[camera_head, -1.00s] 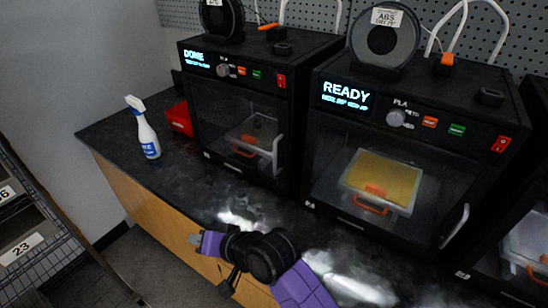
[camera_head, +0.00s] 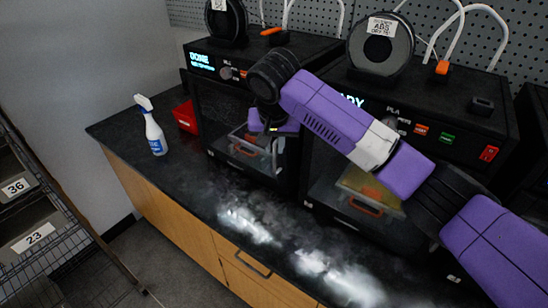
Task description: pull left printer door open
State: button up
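The left printer (camera_head: 202,100) is black, shows "DONE" on its display, and stands on the dark counter. Its clear front door (camera_head: 225,112) looks shut. The door's light vertical handle (camera_head: 275,155) shows at the door's right edge, partly behind my arm. My gripper (camera_head: 268,128) is in front of the door's right side, close to the handle's upper part. My own purple and black wrist hides most of the fingers, so I cannot tell whether they touch the handle or are open or shut. A clear tray with an orange handle shows inside the printer.
The middle printer (camera_head: 465,115) stands to the right, mostly behind my arm. A white-blue spray bottle (camera_head: 154,130) and a red bin (camera_head: 186,117) are left of the left printer. The counter (camera_head: 215,195) in front is clear. A wire rack (camera_head: 45,225) stands at far left.

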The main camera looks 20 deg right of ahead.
aim_at(275, 156)
jog(key=shift+p+x, duration=0.45)
jog(key=shift+x, duration=3.4)
jog(key=shift+d, duration=0.1)
grip_shut()
